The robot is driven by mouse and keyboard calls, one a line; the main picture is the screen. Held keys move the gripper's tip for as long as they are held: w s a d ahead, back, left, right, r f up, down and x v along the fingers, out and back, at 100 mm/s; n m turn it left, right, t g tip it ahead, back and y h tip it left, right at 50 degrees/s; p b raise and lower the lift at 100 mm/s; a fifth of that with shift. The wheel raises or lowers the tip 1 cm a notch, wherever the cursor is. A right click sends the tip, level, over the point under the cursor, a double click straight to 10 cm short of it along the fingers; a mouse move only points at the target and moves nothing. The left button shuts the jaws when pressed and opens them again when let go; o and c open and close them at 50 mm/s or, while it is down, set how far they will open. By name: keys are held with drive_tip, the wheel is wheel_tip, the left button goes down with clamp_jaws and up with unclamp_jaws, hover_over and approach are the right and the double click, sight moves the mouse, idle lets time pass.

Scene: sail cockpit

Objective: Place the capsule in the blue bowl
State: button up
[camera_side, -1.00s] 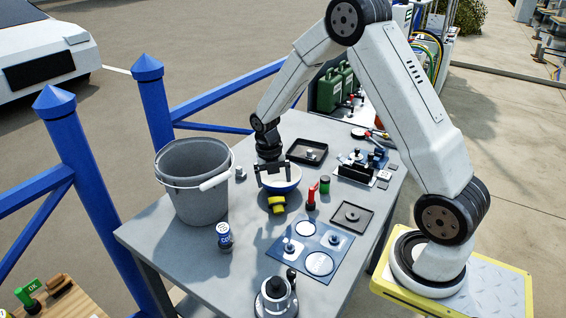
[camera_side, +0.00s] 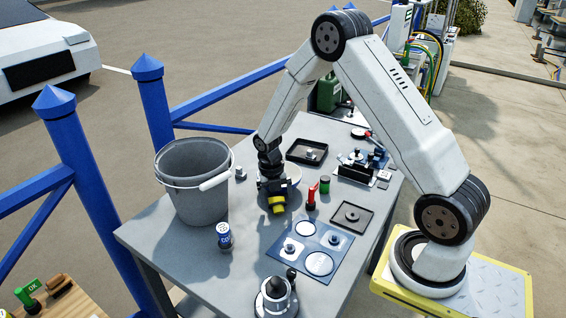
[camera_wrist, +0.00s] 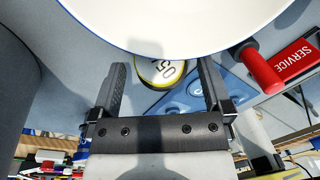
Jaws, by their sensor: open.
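The capsule appears to be a small yellow-and-black piece (camera_side: 277,206) on the grey table. In the wrist view its round pale end with a yellow rim (camera_wrist: 160,72) shows between my fingers, partly cut off by the bowl's edge. The bowl (camera_side: 295,173) stands just behind it, partly hidden by my gripper in the side view. In the wrist view the bowl's white inside and blue rim (camera_wrist: 190,20) fill the top. My gripper (camera_wrist: 163,85) is open, its fingers on either side of the capsule's image. In the side view my gripper (camera_side: 272,189) is low, right beside the capsule; contact is unclear.
A grey bucket (camera_side: 192,180) stands to the left. A blue can (camera_side: 224,235) is in front of it. A red-handled piece (camera_side: 311,195) and a green cylinder (camera_side: 325,184) stand to the right. A blue mat (camera_side: 325,240) and dark trays (camera_side: 350,217) lie nearby.

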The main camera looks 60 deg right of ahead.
drive_tip(key=shift+d+f, duration=0.1)
drive_tip(key=shift+f, duration=0.95)
clamp_jaws()
drive_tip(key=shift+r, duration=0.2)
